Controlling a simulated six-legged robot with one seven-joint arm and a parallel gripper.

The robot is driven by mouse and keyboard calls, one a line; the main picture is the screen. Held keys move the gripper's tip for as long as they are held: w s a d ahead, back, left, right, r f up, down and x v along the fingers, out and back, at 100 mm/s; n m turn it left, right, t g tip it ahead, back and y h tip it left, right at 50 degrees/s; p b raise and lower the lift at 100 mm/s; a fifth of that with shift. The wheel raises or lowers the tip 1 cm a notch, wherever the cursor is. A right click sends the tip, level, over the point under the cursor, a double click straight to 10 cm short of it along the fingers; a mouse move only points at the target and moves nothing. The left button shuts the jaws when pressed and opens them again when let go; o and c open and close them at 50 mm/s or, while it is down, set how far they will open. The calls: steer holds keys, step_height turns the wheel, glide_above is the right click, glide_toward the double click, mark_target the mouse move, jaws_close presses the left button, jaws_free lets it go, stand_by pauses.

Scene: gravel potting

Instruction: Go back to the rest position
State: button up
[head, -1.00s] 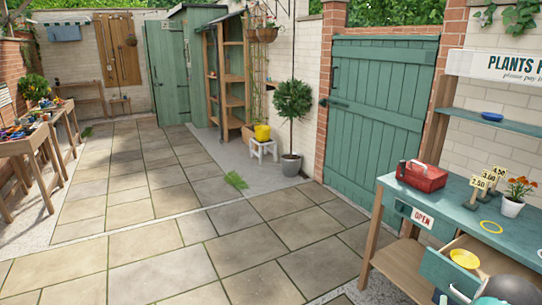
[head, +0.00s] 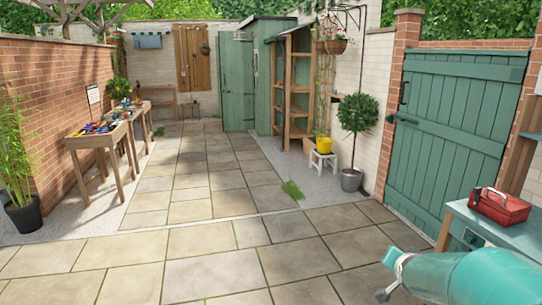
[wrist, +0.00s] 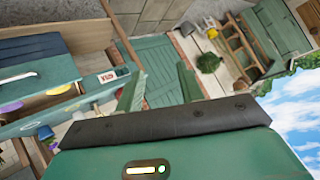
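My gripper (wrist: 160,88) shows in the wrist view as two green fingers standing apart from a dark bar. It is open, with nothing between the fingers. The green gate (wrist: 158,62) lies beyond them, well apart. In the head view, a teal part of my arm (head: 465,277) is at the lower right, in front of the sales bench (head: 470,215). My fingers cannot be made out in the head view.
A red toolbox (head: 499,206) sits on the bench. The gate (head: 452,125) stands behind it. A potted tree (head: 357,118) and a yellow pot (head: 324,145) stand along the right wall. A potting table (head: 97,138) is at left. The paving in the middle is clear.

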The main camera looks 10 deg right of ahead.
steer(key=s+a+r+n+g+y, duration=0.2)
steer(key=s+a+n, duration=0.3)
steer(key=s+a, duration=0.6)
steer(key=s+a+r+n+g+y, duration=0.2)
steer(key=s+a+r+n, duration=0.1)
steer(key=s+a, duration=0.8)
steer(key=shift+a+r+n+y, duration=0.3)
steer(key=shift+a+n, duration=0.35)
steer(key=shift+n, duration=0.25)
steer(key=shift+d, duration=0.1)
